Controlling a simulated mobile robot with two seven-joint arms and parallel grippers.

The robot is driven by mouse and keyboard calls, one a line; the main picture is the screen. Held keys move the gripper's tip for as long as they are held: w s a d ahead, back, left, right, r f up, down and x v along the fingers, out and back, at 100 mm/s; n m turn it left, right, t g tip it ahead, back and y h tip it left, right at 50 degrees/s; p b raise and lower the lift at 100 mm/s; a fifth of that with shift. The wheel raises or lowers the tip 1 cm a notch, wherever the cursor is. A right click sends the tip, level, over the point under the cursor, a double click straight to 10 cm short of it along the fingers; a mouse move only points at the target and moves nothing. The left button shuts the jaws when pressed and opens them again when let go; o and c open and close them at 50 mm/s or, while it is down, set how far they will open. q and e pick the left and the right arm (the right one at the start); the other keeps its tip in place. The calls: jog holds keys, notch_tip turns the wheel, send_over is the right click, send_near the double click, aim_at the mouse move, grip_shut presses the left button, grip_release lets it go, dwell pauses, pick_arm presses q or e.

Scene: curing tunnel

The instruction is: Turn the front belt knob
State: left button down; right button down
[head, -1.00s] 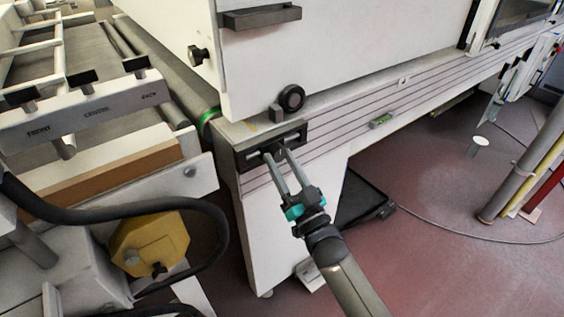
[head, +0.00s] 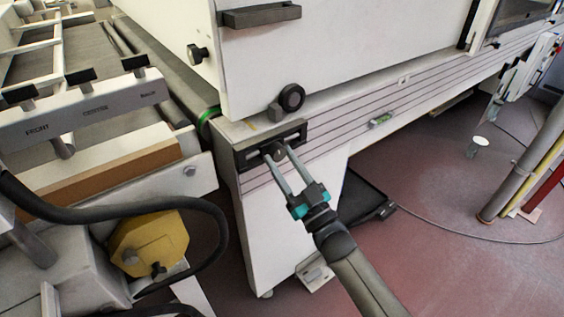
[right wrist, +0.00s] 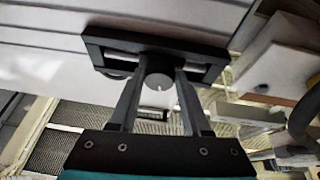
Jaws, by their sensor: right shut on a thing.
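The front belt knob (head: 280,151) is a small dark round knob in a black slotted bracket (head: 298,131) at the near lower corner of the white machine. In the right wrist view the knob (right wrist: 158,84) shows a grey round face with a short pale mark. My right gripper (head: 276,153) reaches the bracket from below right. In the right wrist view my right gripper's fingers (right wrist: 160,72) stand one on each side of the knob, shut on it. The knob's shaft is hidden. My left gripper is not in view.
A white machine wall (head: 330,50) with a black round knob (head: 292,97) is above the bracket. A rail labelled front (head: 40,135), a black hose (head: 110,212) and a yellow box (head: 150,242) are at left. Open red floor (head: 440,260) lies at right.

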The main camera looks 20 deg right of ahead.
jog(key=n+y, duration=0.1)
jog(key=n, duration=0.1)
jog(key=shift+d+n, duration=0.1)
jog(key=shift+n, duration=0.2)
jog(key=n+g+y, duration=0.1)
jog(key=n+y, duration=0.1)
jog(key=n, duration=0.1)
jog(key=shift+d+n, duration=0.1)
jog(key=shift+n, duration=0.3)
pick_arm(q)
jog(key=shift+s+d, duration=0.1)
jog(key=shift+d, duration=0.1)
pick_arm(e)
jog(key=shift+n+g+y, duration=0.3)
jog(key=shift+n, duration=0.1)
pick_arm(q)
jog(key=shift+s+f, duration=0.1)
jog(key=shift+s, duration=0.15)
pick_arm(e)
jog(key=shift+w+n, duration=0.1)
jog(key=shift+n, duration=0.2)
jog(key=c, duration=0.8)
grip_release()
jog(key=o, duration=0.4)
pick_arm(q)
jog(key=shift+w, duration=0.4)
pick_arm(e)
jog(key=shift+o, duration=0.2)
